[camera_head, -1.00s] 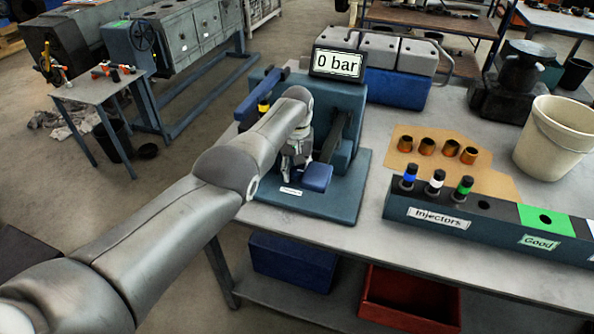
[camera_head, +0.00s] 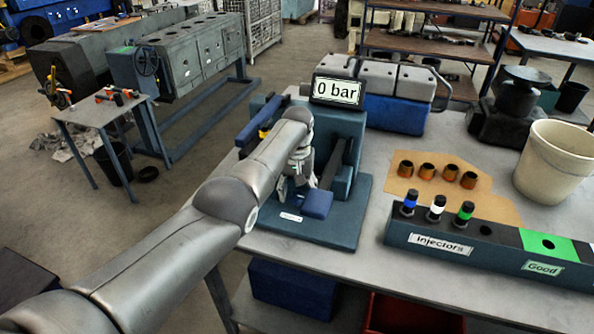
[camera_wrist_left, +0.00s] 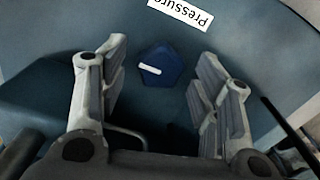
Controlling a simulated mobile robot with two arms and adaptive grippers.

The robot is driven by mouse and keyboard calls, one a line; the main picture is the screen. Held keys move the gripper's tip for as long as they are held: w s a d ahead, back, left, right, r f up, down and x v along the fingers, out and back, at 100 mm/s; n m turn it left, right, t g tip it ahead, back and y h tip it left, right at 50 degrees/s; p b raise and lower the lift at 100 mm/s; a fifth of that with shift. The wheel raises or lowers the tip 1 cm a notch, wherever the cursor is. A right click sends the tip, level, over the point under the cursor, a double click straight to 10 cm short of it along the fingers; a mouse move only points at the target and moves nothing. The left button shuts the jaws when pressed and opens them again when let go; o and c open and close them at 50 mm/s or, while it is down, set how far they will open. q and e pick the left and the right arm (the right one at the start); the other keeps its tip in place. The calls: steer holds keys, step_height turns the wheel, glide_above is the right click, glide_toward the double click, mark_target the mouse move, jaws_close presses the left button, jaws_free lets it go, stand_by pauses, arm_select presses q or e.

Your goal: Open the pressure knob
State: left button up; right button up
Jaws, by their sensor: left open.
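The pressure knob (camera_wrist_left: 160,66) shows in the left wrist view as a small dark blue, many-sided knob with a white mark. It sits on the blue-green tester base, near the upside-down "Pressure" label (camera_wrist_left: 181,12). My left gripper (camera_wrist_left: 160,85) is open, with one finger on each side of the knob and a gap to both. In the head view my left gripper (camera_head: 294,186) points down over the base of the tester (camera_head: 340,200), and my arm hides the knob there. The display (camera_head: 338,90) reads 0 bar. My right gripper is not in view.
The tabletop between tester and rack is clear.

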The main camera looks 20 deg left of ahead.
mark_target(297, 196)
arm_select(q)
step_height(297, 196, up, 10)
stand_by(0.3)
stand_by(0.3)
